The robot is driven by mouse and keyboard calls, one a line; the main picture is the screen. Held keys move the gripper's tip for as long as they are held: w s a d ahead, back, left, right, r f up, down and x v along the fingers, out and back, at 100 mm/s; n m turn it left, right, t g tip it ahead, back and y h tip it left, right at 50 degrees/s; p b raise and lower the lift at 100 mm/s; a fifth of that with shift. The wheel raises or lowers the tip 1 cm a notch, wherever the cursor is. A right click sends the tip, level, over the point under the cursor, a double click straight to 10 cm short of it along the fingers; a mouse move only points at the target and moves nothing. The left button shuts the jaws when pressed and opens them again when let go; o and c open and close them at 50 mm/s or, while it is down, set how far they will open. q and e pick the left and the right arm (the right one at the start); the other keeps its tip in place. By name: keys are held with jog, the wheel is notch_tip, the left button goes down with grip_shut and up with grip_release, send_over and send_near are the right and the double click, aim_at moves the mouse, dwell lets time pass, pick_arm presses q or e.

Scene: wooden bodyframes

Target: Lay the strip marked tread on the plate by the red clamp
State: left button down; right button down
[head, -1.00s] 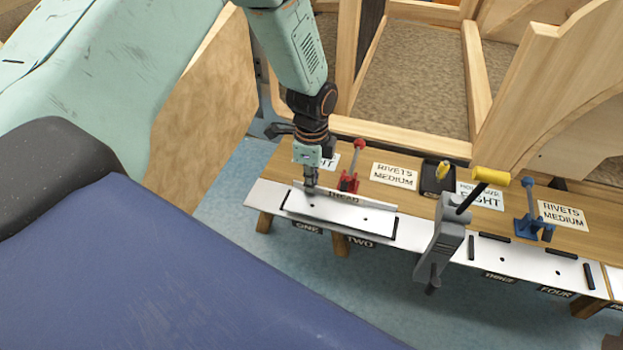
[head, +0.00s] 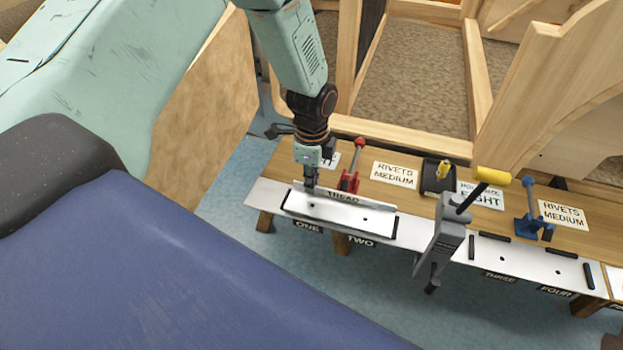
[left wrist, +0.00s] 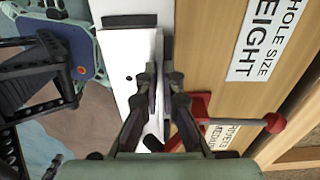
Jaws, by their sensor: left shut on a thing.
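The tread strip (head: 346,197) is long and pale grey with dark lettering, partly hard to read. It runs along the back side of the white plate (head: 265,191) above the labels ONE and TWO. My left gripper (head: 311,184) is shut on the strip near its left end, fingers pointing down. In the left wrist view the fingers (left wrist: 163,85) close on the strip's thin edge, beside the white plate (left wrist: 118,60). I cannot tell whether the strip rests fully on the plate. The red clamp (head: 349,180) stands just behind the strip; it also shows in the left wrist view (left wrist: 272,123). My right gripper is not in view.
A grey clamp with a yellow handle (head: 441,243) stands at the bench front, right of the strip. Wooden frames (head: 481,90) rise behind the bench.

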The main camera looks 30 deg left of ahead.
pick_arm(q)
jog(key=shift+f, duration=0.4)
dwell(0.3)
jog(key=c, duration=1.4)
grip_release()
jog(key=shift+c, duration=0.2)
notch_tip(320, 180, up, 12)
